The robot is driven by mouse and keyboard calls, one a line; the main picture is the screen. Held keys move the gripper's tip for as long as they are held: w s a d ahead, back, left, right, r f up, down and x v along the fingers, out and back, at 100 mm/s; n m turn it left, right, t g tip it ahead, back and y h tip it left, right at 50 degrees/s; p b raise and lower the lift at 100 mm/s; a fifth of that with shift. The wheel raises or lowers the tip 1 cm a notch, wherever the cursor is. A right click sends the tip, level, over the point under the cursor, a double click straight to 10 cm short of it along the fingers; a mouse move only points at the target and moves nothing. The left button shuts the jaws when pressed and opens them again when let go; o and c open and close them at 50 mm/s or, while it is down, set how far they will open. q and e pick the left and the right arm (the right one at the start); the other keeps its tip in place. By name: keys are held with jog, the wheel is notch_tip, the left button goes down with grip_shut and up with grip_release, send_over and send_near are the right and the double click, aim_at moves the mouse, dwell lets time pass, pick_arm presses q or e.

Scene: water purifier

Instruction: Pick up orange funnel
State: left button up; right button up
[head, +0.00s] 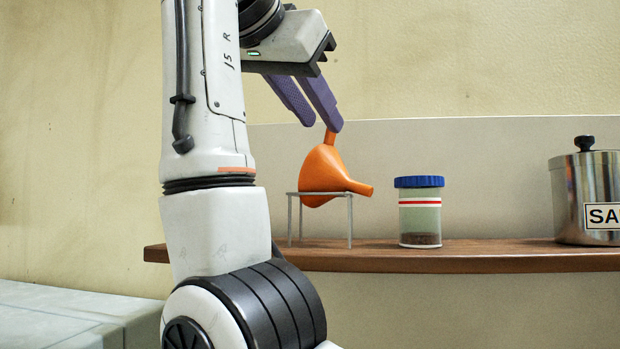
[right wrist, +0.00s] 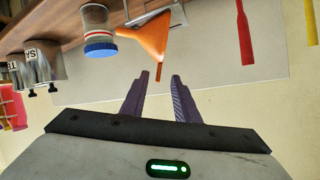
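The orange funnel (head: 322,172) rests tilted in a small grey wire stand (head: 350,222) on the wooden shelf. Its spout points to the right and a short orange tab sticks up at its top. My right gripper (head: 322,128) is above the funnel with its purple fingers pointing down, one fingertip close to the tab. In the right wrist view the funnel (right wrist: 155,40) is beyond the fingertips of my right gripper (right wrist: 166,76). The fingers are apart with nothing between them; whether a fingertip touches the tab I cannot tell. My left gripper is not in view.
A blue-lidded jar (head: 420,215) stands just right of the funnel on the shelf (head: 460,256). A metal canister (head: 570,205) stands farther right. In the right wrist view, red (right wrist: 243,30) and yellow (right wrist: 312,28) items are at the right. A tiled surface (head: 70,315) is at lower left.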

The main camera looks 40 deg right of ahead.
aim_at(333, 141)
jog(key=d, duration=0.1)
jog(key=d+f, duration=0.1)
jog(key=d, duration=0.1)
jog(key=shift+d+f, duration=0.1)
jog(key=shift+d, duration=0.1)
jog(key=w+x, duration=0.1)
jog(key=x, duration=0.5)
jog(key=shift+f, duration=0.4)
jog(key=shift+w+a, duration=0.1)
jog(key=shift+a, duration=0.1)
grip_shut()
